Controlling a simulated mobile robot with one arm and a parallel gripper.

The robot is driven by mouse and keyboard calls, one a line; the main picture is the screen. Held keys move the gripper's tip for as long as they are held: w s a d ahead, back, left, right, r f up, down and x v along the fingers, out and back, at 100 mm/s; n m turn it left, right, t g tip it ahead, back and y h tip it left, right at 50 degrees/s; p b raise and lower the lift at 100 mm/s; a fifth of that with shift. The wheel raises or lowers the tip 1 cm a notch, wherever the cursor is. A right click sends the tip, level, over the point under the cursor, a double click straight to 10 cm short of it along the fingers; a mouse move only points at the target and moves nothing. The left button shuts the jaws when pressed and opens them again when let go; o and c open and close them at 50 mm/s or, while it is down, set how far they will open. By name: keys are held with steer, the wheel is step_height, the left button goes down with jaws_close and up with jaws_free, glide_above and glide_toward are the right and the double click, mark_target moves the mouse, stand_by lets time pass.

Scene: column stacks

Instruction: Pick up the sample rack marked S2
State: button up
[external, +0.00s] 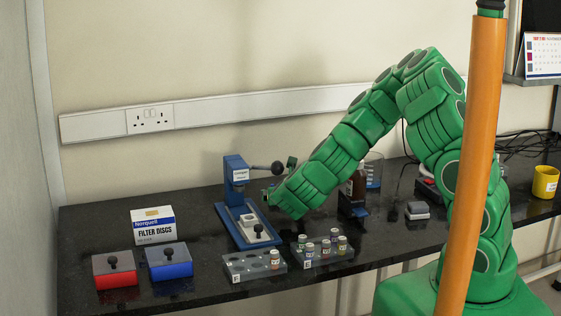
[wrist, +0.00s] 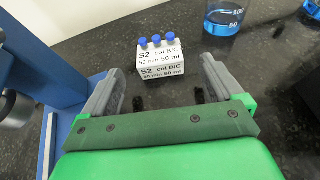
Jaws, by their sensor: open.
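The sample rack marked S2 (wrist: 161,66) is a small white block with blue-capped vials on top and S2 printed on its front faces. In the wrist view it stands on the dark bench, ahead of my gripper (wrist: 160,75). My gripper is open, with one grey finger to each side of the rack's line and nothing held. In the external view my gripper (external: 279,182) is beside the blue press, above the bench. I cannot make out the S2 rack there; my arm probably hides it.
A blue press (external: 235,175) stands close to my gripper's left. A beaker of blue liquid (wrist: 224,18) is beyond the rack to the right. Two grey vial racks (external: 245,270) (external: 305,262), red (external: 115,280) and blue (external: 168,270) boxes and a filter disc carton (external: 152,232) stand nearer.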

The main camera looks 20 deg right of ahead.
steer(key=shift+x, duration=2.45)
steer(key=c, duration=1.1)
